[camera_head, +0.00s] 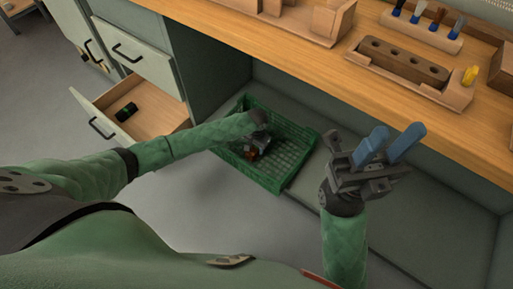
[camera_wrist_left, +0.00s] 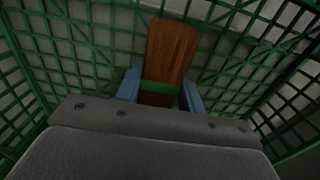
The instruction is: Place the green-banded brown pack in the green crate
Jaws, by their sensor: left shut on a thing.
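The green crate (camera_head: 292,150) is an open mesh basket on the low grey shelf under the workbench. My left gripper (camera_head: 257,146) reaches down inside it. In the left wrist view, my left gripper's blue fingers (camera_wrist_left: 161,92) are shut on the sides of the brown pack (camera_wrist_left: 171,48), which has a wood-like surface and a green band. The pack also shows as a small brown patch (camera_head: 251,154) in the head view, mostly hidden by the gripper. Crate mesh surrounds it; I cannot tell whether it touches the floor. My right gripper (camera_head: 390,143) is open and empty, right of the crate.
An open drawer (camera_head: 152,118) at the left holds a dark pack with green on it (camera_head: 126,111). The wooden workbench (camera_head: 345,65) overhangs behind the crate, carrying a holed block (camera_head: 403,62) and a rack of brushes (camera_head: 424,30). The shelf right of the crate is clear.

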